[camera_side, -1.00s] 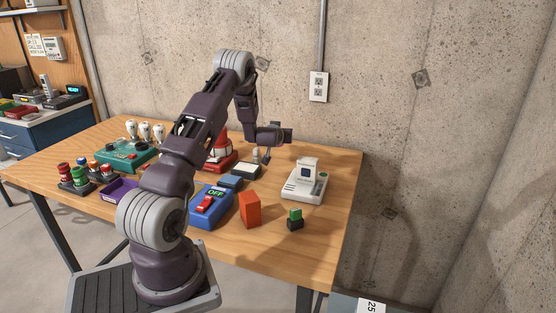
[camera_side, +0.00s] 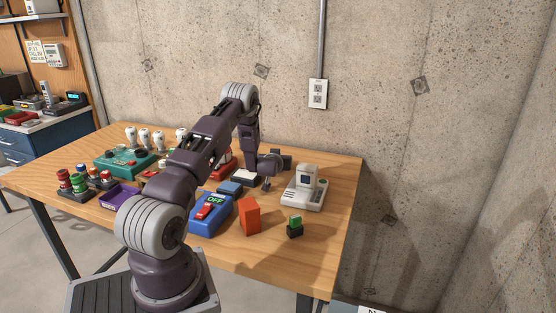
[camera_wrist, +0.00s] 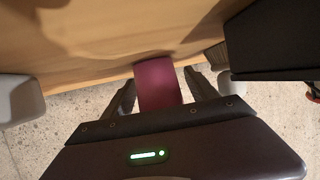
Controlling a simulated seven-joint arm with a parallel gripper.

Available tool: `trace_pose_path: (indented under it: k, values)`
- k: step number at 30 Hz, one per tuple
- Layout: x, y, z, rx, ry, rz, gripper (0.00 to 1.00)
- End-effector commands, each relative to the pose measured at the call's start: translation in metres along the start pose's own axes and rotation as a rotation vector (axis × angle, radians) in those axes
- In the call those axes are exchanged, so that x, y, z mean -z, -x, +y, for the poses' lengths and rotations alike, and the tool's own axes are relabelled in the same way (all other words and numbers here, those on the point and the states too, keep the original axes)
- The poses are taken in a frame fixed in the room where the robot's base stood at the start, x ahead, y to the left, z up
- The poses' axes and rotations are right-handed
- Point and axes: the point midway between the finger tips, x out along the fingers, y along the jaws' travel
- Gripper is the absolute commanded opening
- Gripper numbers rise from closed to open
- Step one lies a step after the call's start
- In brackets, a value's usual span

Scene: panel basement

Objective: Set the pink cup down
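The pink cup (camera_wrist: 159,84) shows in the wrist view as a plain pink shape between the two fingers of my gripper (camera_wrist: 160,78). The fingers are close against its two sides, and I take them to be shut on it. Wood tabletop (camera_wrist: 100,35) shows beyond the cup; the gap between cup and table cannot be told. In the side view my gripper (camera_side: 276,165) is low over the back right of the table, and I cannot make out the cup there.
A white device with a small screen (camera_side: 305,190) stands right of my gripper. A blue OFF switch box (camera_side: 210,213), an orange block (camera_side: 249,216) and a green-topped block (camera_side: 295,226) are nearer. A teal box (camera_side: 125,160) is at left.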

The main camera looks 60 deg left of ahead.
Motion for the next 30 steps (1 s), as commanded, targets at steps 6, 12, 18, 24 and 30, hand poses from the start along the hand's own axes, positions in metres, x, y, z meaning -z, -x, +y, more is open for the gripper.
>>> trace_pose_path:
  k: [6,12,18,24,30]
  values:
    - [0.000,0.000,0.000,0.000,0.001,0.000,0.67]
    - [0.000,0.034,0.002,-0.001,-0.001,-0.001,0.67]
    - [0.000,0.066,0.003,-0.001,-0.001,-0.001,0.71]
    - [0.000,0.071,0.003,0.000,0.000,0.001,0.71]
    - [0.000,0.071,0.003,0.000,0.000,0.000,0.71]
